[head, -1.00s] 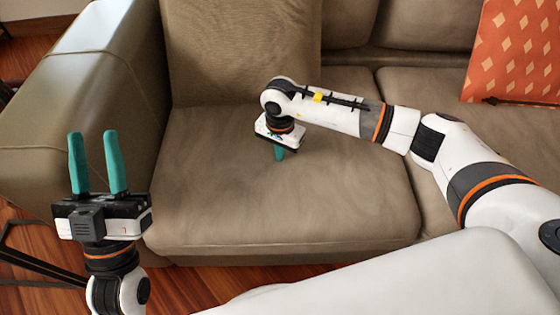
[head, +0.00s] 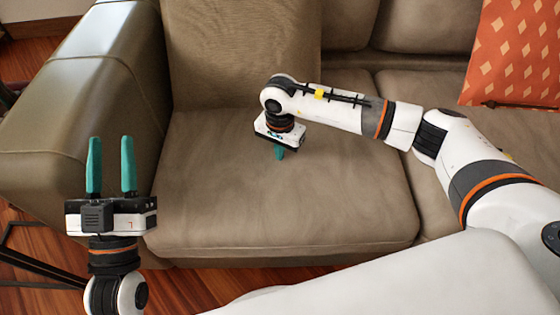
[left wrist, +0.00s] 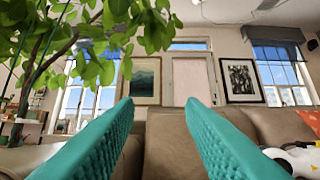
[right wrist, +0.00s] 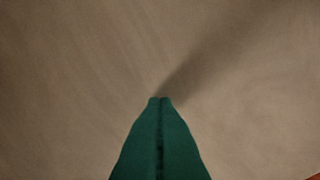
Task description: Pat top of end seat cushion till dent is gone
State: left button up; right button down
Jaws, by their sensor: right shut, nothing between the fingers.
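The end seat cushion (head: 340,200) is brown and lies next to the sofa's left armrest. My right gripper (head: 279,156) points down at the middle of its top, fingers shut with nothing between them. In the right wrist view the shut green fingertips (right wrist: 161,99) are at or just above the cushion surface (right wrist: 70,70), with a shadow running from the tips. I cannot tell whether they touch. No clear dent shows; the wrist hides part of the top. My left gripper (head: 111,165) is open and empty, pointing up in front of the armrest.
The armrest (head: 95,70) stands at the left, a back cushion (head: 240,50) behind. An orange patterned pillow (head: 515,55) is at the right. In the left wrist view a leafy plant (left wrist: 90,60) hangs close at upper left. Wood floor (head: 190,290) shows in front.

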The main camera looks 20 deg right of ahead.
pick_arm(q)
jog(key=shift+f, duration=0.1)
jog(key=shift+w, duration=0.1)
pick_arm(e)
jog(key=shift+r, duration=0.15)
